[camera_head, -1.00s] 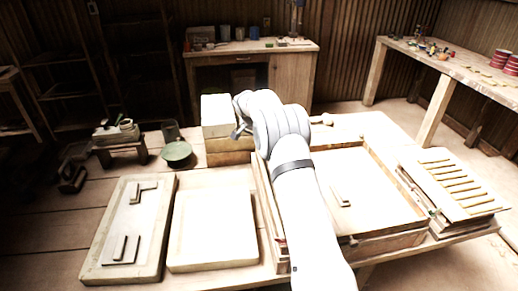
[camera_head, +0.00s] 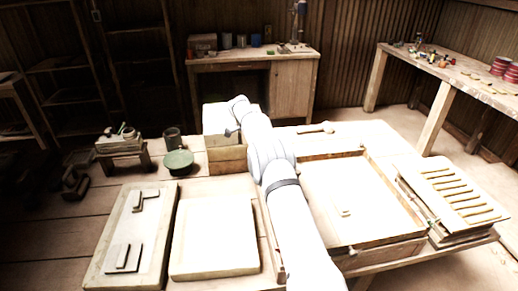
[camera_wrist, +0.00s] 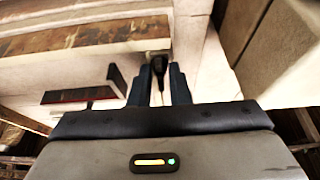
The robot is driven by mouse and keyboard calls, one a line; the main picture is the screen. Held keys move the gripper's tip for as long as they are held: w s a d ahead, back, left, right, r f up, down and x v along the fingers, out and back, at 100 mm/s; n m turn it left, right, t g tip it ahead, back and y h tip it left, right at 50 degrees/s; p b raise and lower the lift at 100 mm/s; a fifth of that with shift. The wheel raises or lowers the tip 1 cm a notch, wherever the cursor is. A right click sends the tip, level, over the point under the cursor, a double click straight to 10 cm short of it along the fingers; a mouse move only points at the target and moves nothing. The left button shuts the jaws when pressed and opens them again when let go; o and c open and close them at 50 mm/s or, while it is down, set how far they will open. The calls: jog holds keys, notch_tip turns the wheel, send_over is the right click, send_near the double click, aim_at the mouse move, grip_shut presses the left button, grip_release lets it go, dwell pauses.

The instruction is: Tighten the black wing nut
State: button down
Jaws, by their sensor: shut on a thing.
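In the wrist view the two dark fingers of my gripper (camera_wrist: 159,88) point away from the camera. They are closed in on a small black piece (camera_wrist: 158,66), which looks like the black wing nut. It sits between the fingertips, against a pale wooden edge, and its lower part is hidden by the fingers. In the head view my arm reaches to the pale block (camera_head: 218,117) behind the table's middle. The gripper is mostly hidden there, and the wing nut cannot be made out.
A dark L-shaped bracket (camera_wrist: 85,94) lies left of the fingers. In the head view, a wooden frame (camera_head: 365,247) stands right of my arm, a slatted stack (camera_head: 425,205) farther right. Pale boards (camera_head: 215,240) lie left, with a green bowl (camera_head: 179,160) behind them.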

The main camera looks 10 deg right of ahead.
dwell(0.5)
jog(key=c, duration=1.4)
grip_release()
jog(key=shift+o, duration=0.2)
jog(key=v, duration=0.7)
jog(key=shift+r, duration=0.4)
jog(key=shift+a, duration=0.15)
